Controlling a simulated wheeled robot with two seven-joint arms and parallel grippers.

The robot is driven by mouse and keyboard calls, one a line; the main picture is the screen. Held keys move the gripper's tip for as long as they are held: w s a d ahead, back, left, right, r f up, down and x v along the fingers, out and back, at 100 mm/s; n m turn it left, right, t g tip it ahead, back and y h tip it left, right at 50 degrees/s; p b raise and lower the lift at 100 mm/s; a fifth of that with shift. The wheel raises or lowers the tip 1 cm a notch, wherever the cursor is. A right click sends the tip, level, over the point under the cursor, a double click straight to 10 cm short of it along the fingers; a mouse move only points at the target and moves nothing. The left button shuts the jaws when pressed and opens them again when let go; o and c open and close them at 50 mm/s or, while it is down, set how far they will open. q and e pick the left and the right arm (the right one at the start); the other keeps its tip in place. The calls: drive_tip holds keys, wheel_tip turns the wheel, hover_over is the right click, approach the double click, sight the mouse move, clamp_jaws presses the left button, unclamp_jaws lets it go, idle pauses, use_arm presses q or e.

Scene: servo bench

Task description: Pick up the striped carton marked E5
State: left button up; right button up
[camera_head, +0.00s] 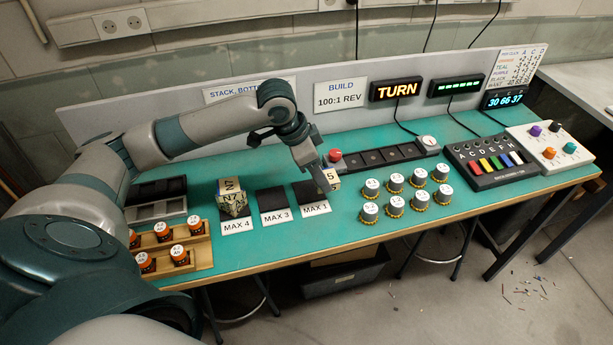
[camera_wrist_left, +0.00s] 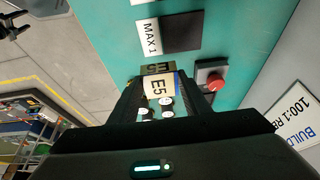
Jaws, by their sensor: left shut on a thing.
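The striped carton marked E5 (camera_head: 332,178) is at the right of the MAX 1 pad, partly hidden by my left gripper (camera_head: 323,176) in the head view. In the left wrist view the carton (camera_wrist_left: 159,86) shows a white E5 face and a yellow and dark face, also marked E5. My left gripper (camera_wrist_left: 160,100) is shut on it, with a finger at each side. I cannot tell whether the carton touches the bench. A dark gripper-like shape, perhaps my right gripper (camera_wrist_left: 14,24), shows at the top left of the left wrist view; its jaws are unclear.
Cartons marked N7 (camera_head: 233,203) stand behind the MAX 4 label. The MAX 3 pad (camera_head: 273,199) and MAX 1 pad (camera_head: 307,192) lie beside them. A red button (camera_head: 335,156) is just behind my gripper. Several white-topped knobs (camera_head: 394,183) stand to the right.

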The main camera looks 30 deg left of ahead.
use_arm(q)
drive_tip(key=s+d+r, duration=0.1)
drive_tip(key=d+r, duration=0.2)
drive_tip(key=d, duration=0.2)
drive_tip(key=shift+s+d+r+b, duration=0.15)
drive_tip(key=shift+d+r+b, duration=0.1)
drive_tip(key=shift+b, duration=0.2)
drive_tip(key=shift+d, duration=0.1)
